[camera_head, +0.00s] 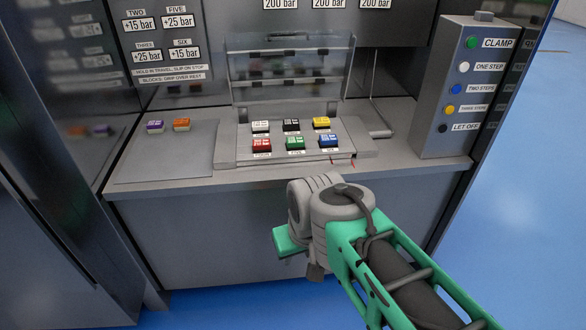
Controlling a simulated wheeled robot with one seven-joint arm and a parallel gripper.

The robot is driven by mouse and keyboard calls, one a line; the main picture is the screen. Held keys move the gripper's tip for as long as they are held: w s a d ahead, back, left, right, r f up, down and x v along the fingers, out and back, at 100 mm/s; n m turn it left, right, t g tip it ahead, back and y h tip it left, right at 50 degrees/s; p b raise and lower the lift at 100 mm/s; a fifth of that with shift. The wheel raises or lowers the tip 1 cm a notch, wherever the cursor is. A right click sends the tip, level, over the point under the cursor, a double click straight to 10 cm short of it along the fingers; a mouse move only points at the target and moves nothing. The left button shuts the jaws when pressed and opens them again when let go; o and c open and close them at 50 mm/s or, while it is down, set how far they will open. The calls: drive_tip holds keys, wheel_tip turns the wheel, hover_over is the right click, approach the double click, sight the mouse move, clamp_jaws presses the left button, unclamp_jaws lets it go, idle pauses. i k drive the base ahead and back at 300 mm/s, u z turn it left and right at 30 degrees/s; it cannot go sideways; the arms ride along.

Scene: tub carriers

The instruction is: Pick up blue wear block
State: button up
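The blue wear block (329,141) sits at the right end of the front row on a raised grey plate (225,146) on the bench. It has a white marking on top and a small label in front of it. My gripper (292,240) is at the end of my green and grey arm, in front of the bench edge, nearer the camera than the block and apart from it. Its fingers cannot be made out, so I cannot tell whether it is open or shut.
A green block (295,143) is left of the blue one, then a red block (262,145). White, black and yellow blocks (321,123) stand behind. A clear panel (290,70) rises behind them. A button box (447,95) stands right. Purple and orange blocks (181,124) lie left.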

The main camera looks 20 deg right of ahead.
sight(328, 140)
drive_tip(key=u, duration=0.2)
drive_tip(key=i, duration=0.85)
drive_tip(key=z, duration=0.05)
